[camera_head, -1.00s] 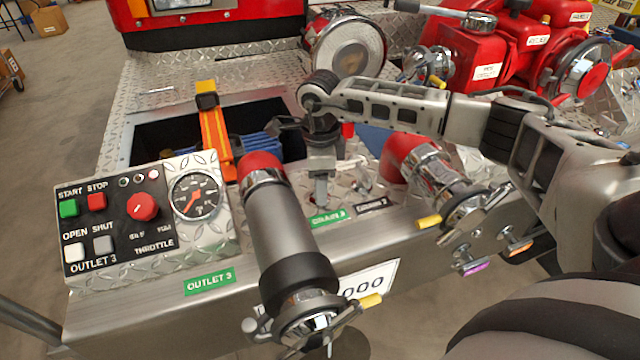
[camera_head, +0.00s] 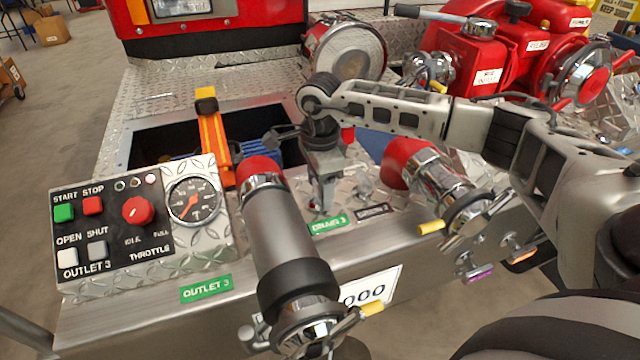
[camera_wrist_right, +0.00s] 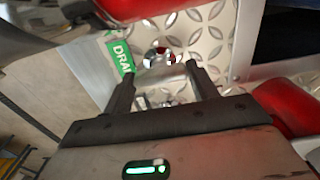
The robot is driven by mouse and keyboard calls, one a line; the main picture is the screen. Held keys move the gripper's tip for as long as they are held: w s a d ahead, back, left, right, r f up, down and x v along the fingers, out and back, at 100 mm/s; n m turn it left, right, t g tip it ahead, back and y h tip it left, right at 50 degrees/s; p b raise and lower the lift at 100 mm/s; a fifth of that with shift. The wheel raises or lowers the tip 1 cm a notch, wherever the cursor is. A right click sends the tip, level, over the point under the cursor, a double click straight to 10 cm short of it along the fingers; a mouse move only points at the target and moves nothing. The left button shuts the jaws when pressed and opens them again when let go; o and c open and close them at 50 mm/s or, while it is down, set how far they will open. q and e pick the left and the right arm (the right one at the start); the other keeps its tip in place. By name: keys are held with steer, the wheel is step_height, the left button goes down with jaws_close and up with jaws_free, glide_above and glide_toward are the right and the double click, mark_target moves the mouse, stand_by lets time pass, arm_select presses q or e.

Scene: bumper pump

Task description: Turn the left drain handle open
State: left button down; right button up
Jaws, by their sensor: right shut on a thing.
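My right gripper (camera_head: 322,203) reaches down to the plate just behind the green DRAIN 3 label (camera_head: 328,222). In the right wrist view, its two dark fingers (camera_wrist_right: 162,80) are on either side of a small shiny metal drain handle (camera_wrist_right: 160,58), next to the green label (camera_wrist_right: 121,56). The gripper is shut on this handle. In the head view the fingers and wrist mostly hide the handle, so its exact angle is hard to tell. My left gripper is not in view.
A grey outlet pipe (camera_head: 285,225) with a red collar stands close left of the gripper. A second red-collared outlet (camera_head: 440,185) is to its right. The control panel (camera_head: 130,225) is at left, and an open bay with an orange bar (camera_head: 215,145) lies behind.

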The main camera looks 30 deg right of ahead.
mark_target(319, 187)
steer(key=shift+r, duration=0.1)
steer(key=o, duration=1)
step_height(319, 187, up, 16)
